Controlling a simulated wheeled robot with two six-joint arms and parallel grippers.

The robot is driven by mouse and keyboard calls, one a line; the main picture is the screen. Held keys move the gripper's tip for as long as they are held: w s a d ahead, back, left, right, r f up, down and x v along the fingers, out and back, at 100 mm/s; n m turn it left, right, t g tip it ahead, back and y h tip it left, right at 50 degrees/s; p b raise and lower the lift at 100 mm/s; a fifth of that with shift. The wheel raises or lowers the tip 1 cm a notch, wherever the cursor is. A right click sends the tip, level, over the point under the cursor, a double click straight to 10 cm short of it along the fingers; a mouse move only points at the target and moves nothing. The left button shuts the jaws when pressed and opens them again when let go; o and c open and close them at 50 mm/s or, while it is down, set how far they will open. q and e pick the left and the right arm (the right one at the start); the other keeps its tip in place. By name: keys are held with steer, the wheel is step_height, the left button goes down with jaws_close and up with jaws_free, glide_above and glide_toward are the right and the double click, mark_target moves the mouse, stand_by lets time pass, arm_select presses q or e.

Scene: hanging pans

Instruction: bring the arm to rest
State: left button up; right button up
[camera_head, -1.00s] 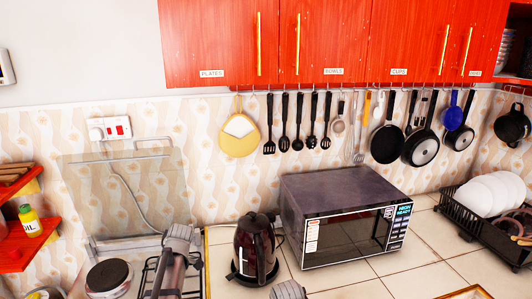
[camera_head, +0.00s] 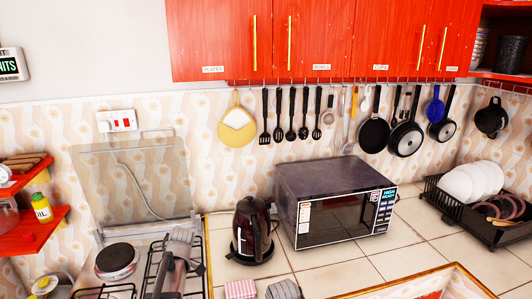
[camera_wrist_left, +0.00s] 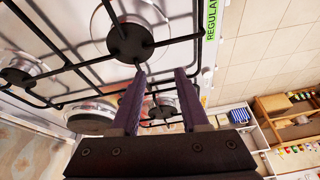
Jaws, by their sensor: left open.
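My left gripper (camera_head: 181,238) is over the gas hob (camera_head: 200,262) in the head view, its arm reaching up from the bottom edge. In the left wrist view its two fingers (camera_wrist_left: 159,72) stand apart with nothing between them, in front of the burners and black pan supports (camera_wrist_left: 130,42).
A kettle (camera_head: 252,230) and microwave (camera_head: 335,205) stand on the tiled counter (camera_head: 400,245). Pans (camera_head: 405,138) and utensils hang from a rail under the red cupboards (camera_head: 300,40). A dish rack (camera_head: 470,215) is at right, red shelves (camera_head: 30,235) at left. A striped cloth (camera_head: 240,289) shows below.

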arm_select(q)
steer(key=s+d+m, duration=0.2)
steer(key=d+m, duration=0.1)
steer(key=d, duration=0.1)
steer(key=s+d+m, duration=0.2)
steer(key=d+m, duration=0.1)
steer(key=d, duration=0.1)
steer(key=s+d+m+h, duration=0.1)
steer(key=s+d+m, duration=0.1)
steer(key=d, duration=0.3)
steer(key=shift+s+f+m+t, duration=0.15)
steer(key=shift+f+m+t, duration=0.2)
steer(key=shift+m, duration=0.55)
steer(key=s+d+m+h, duration=0.1)
steer(key=s+d+m, duration=0.9)
steer(key=d+m, duration=0.2)
steer(key=shift+s+d+f+m+h, duration=0.15)
steer(key=shift+s+f+m+h, duration=0.1)
steer(key=shift+m+h, duration=0.2)
